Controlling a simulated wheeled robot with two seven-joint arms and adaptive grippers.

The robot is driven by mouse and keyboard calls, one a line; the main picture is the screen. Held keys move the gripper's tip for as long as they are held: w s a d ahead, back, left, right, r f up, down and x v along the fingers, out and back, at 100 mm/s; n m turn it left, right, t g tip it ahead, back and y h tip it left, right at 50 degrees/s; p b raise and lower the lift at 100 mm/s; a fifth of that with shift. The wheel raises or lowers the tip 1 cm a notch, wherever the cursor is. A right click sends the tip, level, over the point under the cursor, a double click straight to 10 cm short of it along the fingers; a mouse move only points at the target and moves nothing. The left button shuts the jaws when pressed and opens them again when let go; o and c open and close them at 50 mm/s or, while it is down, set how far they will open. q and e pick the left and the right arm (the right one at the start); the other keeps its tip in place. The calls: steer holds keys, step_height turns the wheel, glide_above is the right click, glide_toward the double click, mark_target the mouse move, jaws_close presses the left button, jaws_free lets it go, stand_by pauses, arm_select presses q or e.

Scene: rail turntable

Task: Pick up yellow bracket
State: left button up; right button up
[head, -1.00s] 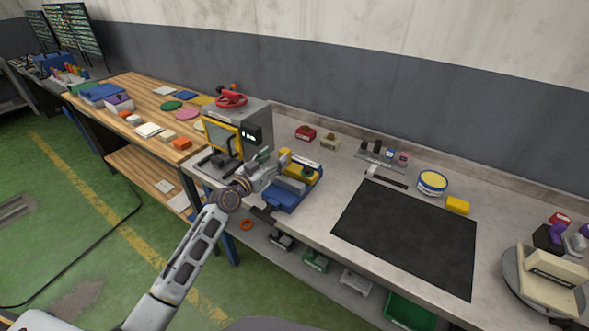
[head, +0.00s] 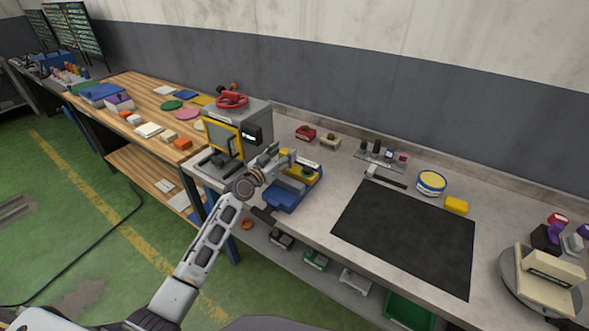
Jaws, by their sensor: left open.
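A yellow part (head: 309,165), which looks like the yellow bracket, sits at the back of a blue vise-like fixture (head: 283,198) on the grey bench. Its exact shape is too small to tell, and my gripper partly hides it. My left gripper (head: 284,158) is open, at the left side of the fixture, close to the yellow part. I cannot tell whether they touch. A separate yellow block (head: 456,205) lies at the bench's back right. My right gripper is not in view.
A grey machine with a yellow-framed window (head: 224,139) stands just left of my gripper. A black mat (head: 405,235) covers the bench's middle. A round turntable (head: 540,290) with parts stands at the right. A wooden table (head: 140,90) is at the left.

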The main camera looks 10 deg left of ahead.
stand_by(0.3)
arm_select(q)
jaws_close()
stand_by(0.3)
